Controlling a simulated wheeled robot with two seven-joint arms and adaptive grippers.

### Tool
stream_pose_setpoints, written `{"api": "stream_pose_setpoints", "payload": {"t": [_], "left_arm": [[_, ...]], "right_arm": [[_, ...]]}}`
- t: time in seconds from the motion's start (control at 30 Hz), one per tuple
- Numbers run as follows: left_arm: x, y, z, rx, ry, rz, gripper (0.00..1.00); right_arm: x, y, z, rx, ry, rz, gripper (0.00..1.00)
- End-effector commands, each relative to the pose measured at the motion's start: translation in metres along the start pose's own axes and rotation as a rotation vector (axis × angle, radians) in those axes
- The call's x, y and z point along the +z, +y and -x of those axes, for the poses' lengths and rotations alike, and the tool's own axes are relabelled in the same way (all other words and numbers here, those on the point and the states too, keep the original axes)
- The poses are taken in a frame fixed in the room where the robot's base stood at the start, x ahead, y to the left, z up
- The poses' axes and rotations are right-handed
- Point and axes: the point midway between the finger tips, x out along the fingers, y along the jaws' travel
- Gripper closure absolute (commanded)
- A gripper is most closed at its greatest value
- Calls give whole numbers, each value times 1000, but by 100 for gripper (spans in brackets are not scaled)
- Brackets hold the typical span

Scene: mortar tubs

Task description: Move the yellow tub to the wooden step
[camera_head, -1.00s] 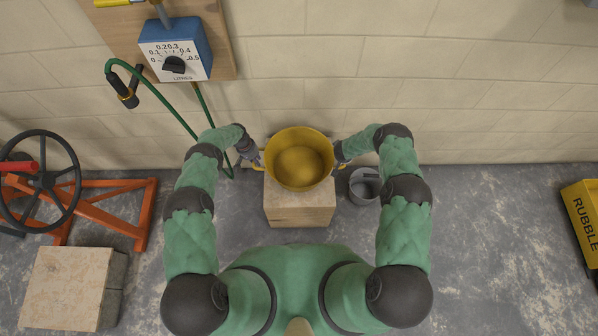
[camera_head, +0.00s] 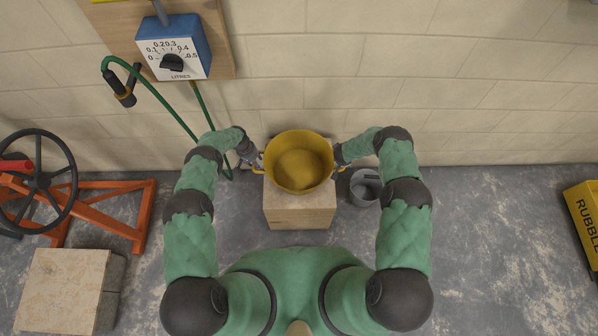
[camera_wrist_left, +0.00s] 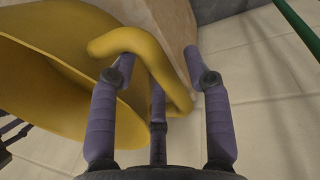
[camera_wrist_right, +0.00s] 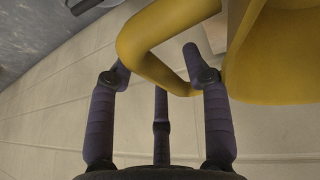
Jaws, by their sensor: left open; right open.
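The yellow tub (camera_head: 301,171) sits upright on a pale wooden block (camera_head: 299,215) by the wall. It looks empty from above. My left gripper (camera_head: 257,161) is at the tub's left handle. In the left wrist view the open fingers (camera_wrist_left: 166,82) straddle that handle (camera_wrist_left: 125,42), which passes between them. My right gripper (camera_head: 343,160) is at the right handle. In the right wrist view its open fingers (camera_wrist_right: 157,65) are on either side of the handle (camera_wrist_right: 140,45). A second low block with a wood-like top (camera_head: 62,285) stands at lower left.
A grey bucket (camera_head: 366,187) stands just right of the wooden block. An orange frame with a dark wheel (camera_head: 100,205) is at left, near the low block. A green hose (camera_head: 160,105) hangs from a dial box (camera_head: 175,55). A yellow rubble bin (camera_head: 583,220) is far right.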

Motion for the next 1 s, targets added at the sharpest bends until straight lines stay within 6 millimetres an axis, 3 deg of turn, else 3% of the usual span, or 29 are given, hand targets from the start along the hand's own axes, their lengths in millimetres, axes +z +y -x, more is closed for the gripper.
{"api": "stream_pose_setpoints", "payload": {"t": [0.27, 0.8, 1.0], "left_arm": [[-2, -1, 24, -1, 2, 0, 51], [-1, 0, 98, 0, 1, 0, 51], [0, 0, 114, 0, 0, 0, 51]], "right_arm": [[0, 1, 0, 1, 1, -1, 51], [0, 1, 0, 1, 0, -1, 51], [0, 1, 0, 1, 0, -1, 51]]}}
